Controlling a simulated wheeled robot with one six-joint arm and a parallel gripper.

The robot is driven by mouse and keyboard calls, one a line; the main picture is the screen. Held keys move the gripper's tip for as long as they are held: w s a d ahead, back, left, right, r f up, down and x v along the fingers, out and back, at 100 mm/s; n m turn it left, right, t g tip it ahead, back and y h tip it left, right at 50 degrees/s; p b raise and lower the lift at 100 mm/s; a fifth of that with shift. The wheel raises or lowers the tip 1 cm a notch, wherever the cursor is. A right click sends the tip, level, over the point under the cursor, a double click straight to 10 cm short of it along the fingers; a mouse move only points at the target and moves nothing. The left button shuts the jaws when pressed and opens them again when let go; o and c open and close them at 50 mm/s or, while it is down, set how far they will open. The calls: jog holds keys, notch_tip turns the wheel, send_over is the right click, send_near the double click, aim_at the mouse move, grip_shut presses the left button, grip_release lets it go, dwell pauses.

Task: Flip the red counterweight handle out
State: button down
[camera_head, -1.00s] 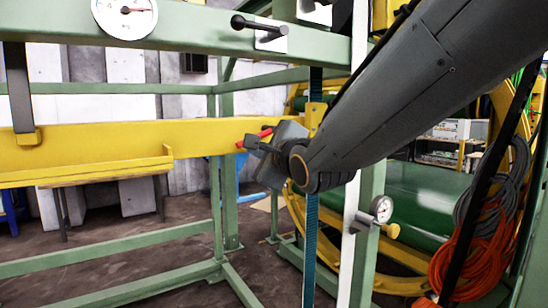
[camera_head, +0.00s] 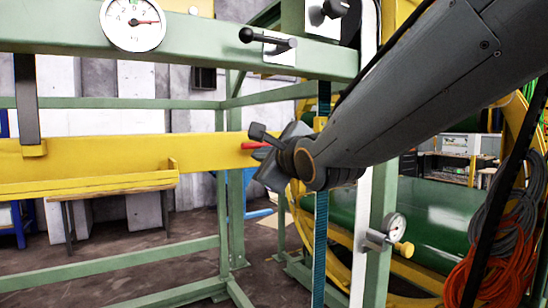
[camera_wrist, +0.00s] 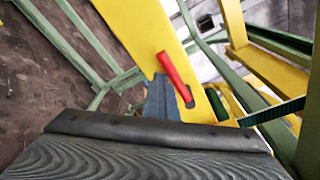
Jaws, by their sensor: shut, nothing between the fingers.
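The red counterweight handle (camera_head: 255,145) is a short red bar on the yellow beam (camera_head: 110,140). In the wrist view, the red handle (camera_wrist: 174,76) lies slanted along the beam (camera_wrist: 150,38), its lower end at a dark slot. My gripper (camera_head: 262,134) is at the right end of the handle in the head view and hides part of it. In the wrist view, my gripper (camera_wrist: 160,126) fills the bottom as a dark ridged shape, with the handle just beyond it. It is shut and empty. I cannot tell whether it touches the handle.
Green frame rails (camera_head: 190,58) run above and below the beam. A black lever (camera_head: 265,40) and a round gauge (camera_head: 133,22) are on the upper rail. Cables hang at far right.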

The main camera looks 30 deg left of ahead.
jog(key=shift+r, duration=0.6)
jog(key=shift+a+f, duration=0.1)
notch_tip(320, 180, down, 5)
jog(key=b, duration=0.4)
jog(key=w+b+v, duration=0.1)
jog(key=b+v, duration=0.1)
jog(key=v, duration=0.7)
jog(key=shift+s+d+r+b, duration=0.15)
jog(key=shift+d+r+b, duration=0.15)
jog(key=shift+d, duration=0.2)
jog(key=shift+f, duration=0.1)
